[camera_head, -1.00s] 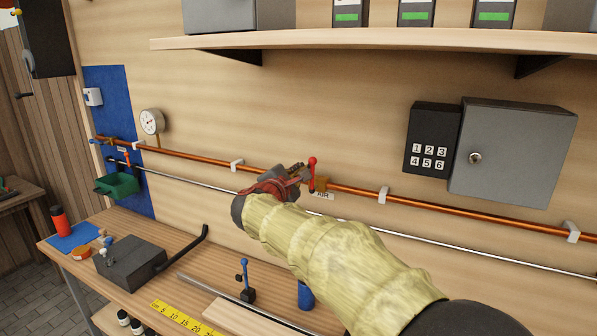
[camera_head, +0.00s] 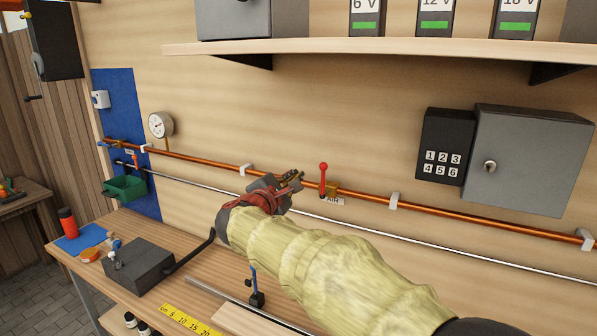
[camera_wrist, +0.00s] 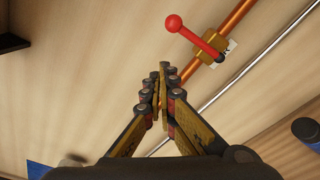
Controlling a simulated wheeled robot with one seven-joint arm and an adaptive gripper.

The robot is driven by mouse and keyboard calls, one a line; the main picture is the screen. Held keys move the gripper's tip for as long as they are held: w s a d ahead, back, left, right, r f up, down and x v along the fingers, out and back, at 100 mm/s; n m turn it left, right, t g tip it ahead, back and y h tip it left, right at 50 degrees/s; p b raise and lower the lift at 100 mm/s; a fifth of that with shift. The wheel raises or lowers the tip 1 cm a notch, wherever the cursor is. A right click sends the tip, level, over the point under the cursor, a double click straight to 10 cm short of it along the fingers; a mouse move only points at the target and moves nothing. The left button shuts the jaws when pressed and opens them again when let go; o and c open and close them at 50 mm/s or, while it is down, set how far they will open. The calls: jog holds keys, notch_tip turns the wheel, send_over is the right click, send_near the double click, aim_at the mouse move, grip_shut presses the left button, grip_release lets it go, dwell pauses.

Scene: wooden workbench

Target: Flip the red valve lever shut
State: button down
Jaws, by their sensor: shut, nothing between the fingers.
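The red valve lever (camera_head: 323,177) stands upright from its brass valve body (camera_head: 330,190) on the copper pipe, with its ball end up, across the pipe. In the wrist view the lever (camera_wrist: 198,38) runs from the brass body (camera_wrist: 209,47) to a red ball at upper left, beyond the fingertips. My gripper (camera_head: 296,178) is shut and empty just left of the lever, with a visible gap between them. In the wrist view my gripper (camera_wrist: 164,68) has its fingertips together, below the lever.
The copper pipe (camera_head: 440,218) runs along the wall in white clips, with a thin steel rod (camera_head: 420,241) below. A label marked AIR (camera_head: 334,202) sits under the valve. A shelf (camera_head: 400,50) is above; a grey box (camera_head: 530,160) is at right.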

jog(key=shift+f+p+v, duration=0.2)
jog(key=shift+f+v, duration=0.05)
jog(key=shift+v, duration=0.9)
jog(key=shift+f+p+v, duration=0.2)
jog(key=shift+f+v, duration=0.05)
jog(key=shift+v, duration=0.85)
